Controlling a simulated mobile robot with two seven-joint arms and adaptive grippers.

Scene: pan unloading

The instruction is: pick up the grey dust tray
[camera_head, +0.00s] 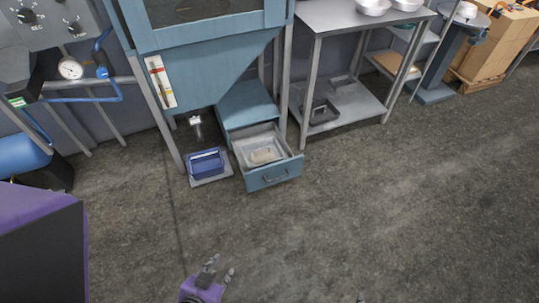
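A pale grey tray (249,148) sits inside the pulled-out blue drawer (272,178) under the blue cabinet, with a tan heap of dust (266,156) in it. I take this to be the grey dust tray. My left gripper (221,267) is low in the picture over the floor, well in front of the drawer. Its fingers are apart with nothing between them, and it touches nothing. Only a tiny tip at the bottom edge may belong to my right gripper (360,298); its state is hidden.
A blue bin (207,164) stands on a pale plate left of the drawer. A metal table (335,14) to the right has dark grey trays (322,112) on its lower shelf. A purple-and-black block (42,245) fills the lower left. The floor (380,210) in front is clear.

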